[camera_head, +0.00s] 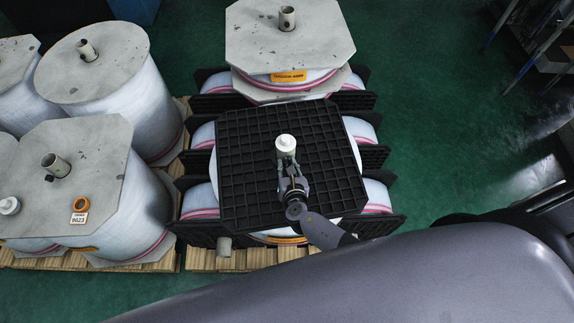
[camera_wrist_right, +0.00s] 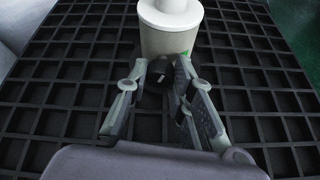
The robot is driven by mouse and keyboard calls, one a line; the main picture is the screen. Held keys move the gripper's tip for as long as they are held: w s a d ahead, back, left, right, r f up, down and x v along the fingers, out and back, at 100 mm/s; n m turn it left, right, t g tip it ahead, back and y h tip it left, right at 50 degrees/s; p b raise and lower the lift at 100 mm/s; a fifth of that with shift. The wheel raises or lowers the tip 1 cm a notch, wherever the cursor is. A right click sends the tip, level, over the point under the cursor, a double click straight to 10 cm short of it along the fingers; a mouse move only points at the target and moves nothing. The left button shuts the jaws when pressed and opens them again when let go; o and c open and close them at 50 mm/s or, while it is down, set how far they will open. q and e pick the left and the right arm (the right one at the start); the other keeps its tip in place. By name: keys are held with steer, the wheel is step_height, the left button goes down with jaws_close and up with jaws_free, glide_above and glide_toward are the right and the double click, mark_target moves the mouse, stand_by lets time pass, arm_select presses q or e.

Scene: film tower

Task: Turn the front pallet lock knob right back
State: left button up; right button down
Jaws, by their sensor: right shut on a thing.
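The lock knob (camera_head: 286,143) is a white, upright cylinder near the middle of the black grid pallet (camera_head: 235,190). In the right wrist view the knob (camera_wrist_right: 170,30) shows a wider white top and a small green mark low on its right side. My right gripper (camera_head: 287,163) reaches it from the near side. In the wrist view its fingertips (camera_wrist_right: 163,72) are at the knob's near lower side, closed on it, with a dark part between them. The exact contact is partly hidden by the fingers. My left gripper is not in view.
Large wrapped film rolls with grey plates (camera_head: 95,65) stand on wooden pallets at the left. A roll stack with a grey plate (camera_head: 285,45) stands behind the black pallet. Green floor (camera_head: 440,110) is open at the right. A white cap (camera_head: 9,205) sits at the far left.

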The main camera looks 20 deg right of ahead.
steer(key=c, duration=1.7)
jaws_free()
steer(key=shift+o, duration=0.2)
steer(key=v, duration=1.2)
